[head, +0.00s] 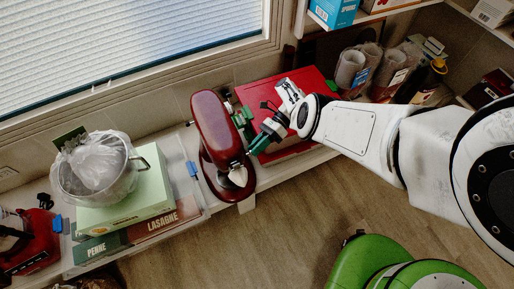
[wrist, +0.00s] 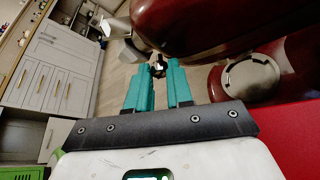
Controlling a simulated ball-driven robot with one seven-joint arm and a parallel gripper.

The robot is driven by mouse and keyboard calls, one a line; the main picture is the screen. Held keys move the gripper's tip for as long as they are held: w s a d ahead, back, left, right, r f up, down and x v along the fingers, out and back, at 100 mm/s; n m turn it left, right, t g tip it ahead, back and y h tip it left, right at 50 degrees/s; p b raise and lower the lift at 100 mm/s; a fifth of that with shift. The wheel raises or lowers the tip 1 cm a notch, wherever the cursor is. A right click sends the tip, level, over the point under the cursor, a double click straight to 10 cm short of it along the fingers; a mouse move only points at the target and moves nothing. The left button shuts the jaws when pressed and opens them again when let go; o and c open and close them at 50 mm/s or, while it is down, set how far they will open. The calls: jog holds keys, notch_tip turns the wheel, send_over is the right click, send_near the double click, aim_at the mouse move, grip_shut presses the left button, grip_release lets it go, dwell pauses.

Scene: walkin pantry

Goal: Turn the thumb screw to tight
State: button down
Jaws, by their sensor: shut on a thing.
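A dark red stand mixer (head: 218,140) stands on the shelf below the window; in the wrist view its glossy body (wrist: 200,25) fills the top and right. My gripper (head: 262,138) is at the mixer's right side, in front of a red box. In the wrist view, the teal fingers of my gripper (wrist: 159,72) are close together at the tips. They are shut on a small dark knob, which looks like the thumb screw (wrist: 157,59), beside the mixer body. The fingers partly hide it, and its turn angle cannot be told.
The red box (head: 305,83) lies right of the mixer. Bagged jars (head: 350,68) and a dark bottle (head: 431,78) stand further right. Left of the mixer, a pot (head: 113,191) sits on a pale green box (head: 150,207).

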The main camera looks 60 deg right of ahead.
jog(key=shift+f, duration=0.1)
dwell(0.4)
jog(key=c, duration=1)
grip_release()
jog(key=b+v, duration=0.3)
jog(key=v, duration=0.6)
jog(key=shift+d, duration=0.3)
jog(key=shift+s+d+r+b, duration=0.3)
jog(key=shift+d+b, duration=0.1)
jog(key=shift+d, duration=0.15)
